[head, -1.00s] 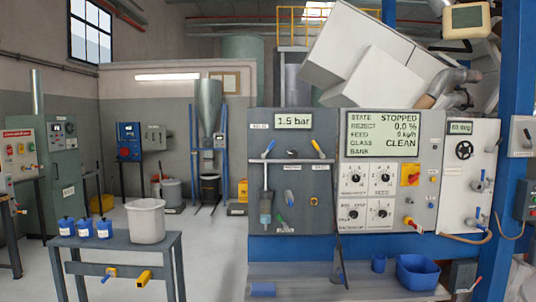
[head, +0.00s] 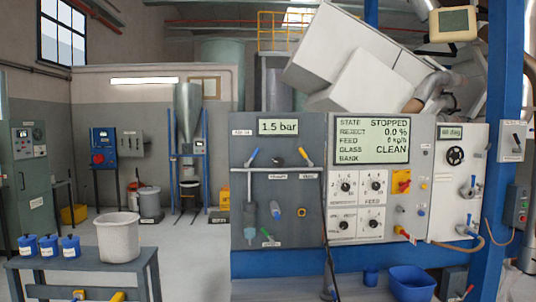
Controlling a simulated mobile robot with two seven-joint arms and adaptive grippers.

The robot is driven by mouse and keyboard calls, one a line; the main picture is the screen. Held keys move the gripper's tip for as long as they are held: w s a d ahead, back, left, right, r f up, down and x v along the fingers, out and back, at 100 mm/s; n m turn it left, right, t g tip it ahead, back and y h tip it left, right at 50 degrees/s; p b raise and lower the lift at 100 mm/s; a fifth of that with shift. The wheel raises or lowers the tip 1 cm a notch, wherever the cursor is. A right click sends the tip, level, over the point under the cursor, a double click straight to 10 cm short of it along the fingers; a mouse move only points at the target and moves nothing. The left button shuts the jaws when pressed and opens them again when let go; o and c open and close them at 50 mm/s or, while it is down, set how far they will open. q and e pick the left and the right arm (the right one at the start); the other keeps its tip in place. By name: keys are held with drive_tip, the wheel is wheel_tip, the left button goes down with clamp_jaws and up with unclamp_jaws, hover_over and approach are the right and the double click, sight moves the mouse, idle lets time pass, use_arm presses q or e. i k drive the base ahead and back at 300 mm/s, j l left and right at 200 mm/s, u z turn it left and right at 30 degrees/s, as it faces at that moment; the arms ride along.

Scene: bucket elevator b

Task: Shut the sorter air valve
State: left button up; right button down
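The grey air panel (head: 279,215) stands in the middle of the head view. Its display (head: 278,127) reads 1.5 bar. Small labels under the pipe are too small to read, so I cannot tell which lever is the sorter air valve. Neither of my grippers is in view.
The sorter display (head: 371,140) reads STOPPED, above dials and a red-and-yellow switch (head: 401,181). Blue bins (head: 411,281) stand low in front at right. A table with a white bucket (head: 118,238) and blue jars (head: 49,246) is at left. Floor lies open behind the table.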

sight(247, 163)
drive_tip(key=i+j, duration=0.1)
drive_tip(key=i, duration=0.3)
drive_tip(key=i+j, duration=0.15)
drive_tip(key=i, duration=0.25)
drive_tip(key=i+j, duration=0.1)
drive_tip(key=i, duration=0.35)
drive_tip(key=l+z, duration=0.05)
